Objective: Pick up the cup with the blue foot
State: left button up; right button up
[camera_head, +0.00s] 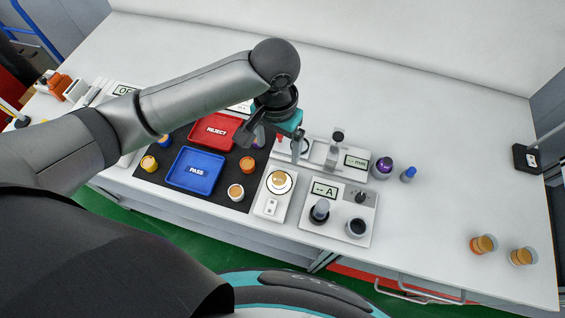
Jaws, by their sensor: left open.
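No cup with a clearly blue foot can be made out at this size. Two amber-filled cups, a left one (484,244) and a right one (523,256), stand upright at the right front of the table; their feet are too small to tell. Another amber cup (236,193) stands on the dark mat, and one more (279,181) sits on the white scale. My left gripper (276,142) is open and empty, pointing down above the table beside the red tray. It partly hides what is behind it. My right gripper is not in view.
The red REJECT tray (216,121) and blue PASS tray (181,178) lie on the dark mat. A meter box (342,197), a gauge (357,151), a purple-topped item (383,168) and a blue-topped item (408,174) stand right of the gripper. The right table is mostly clear.

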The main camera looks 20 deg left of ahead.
aim_at(280, 173)
pick_arm(q)
notch_tip(280, 173, down, 9)
jog(key=shift+s+r+b, duration=0.1)
jog(key=shift+b, duration=0.55)
jog(key=shift+w+d+f+b, duration=0.15)
jog(key=shift+f+b, duration=0.1)
jog(key=shift+f, duration=1.35)
jog(key=shift+w+a+f+b, duration=0.1)
jog(key=shift+w+f+b, duration=0.1)
jog(key=shift+f, duration=1.35)
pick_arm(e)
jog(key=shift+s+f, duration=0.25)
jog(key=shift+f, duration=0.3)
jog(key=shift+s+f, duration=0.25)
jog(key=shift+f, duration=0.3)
pick_arm(q)
grip_shut()
jog(key=shift+r, duration=0.15)
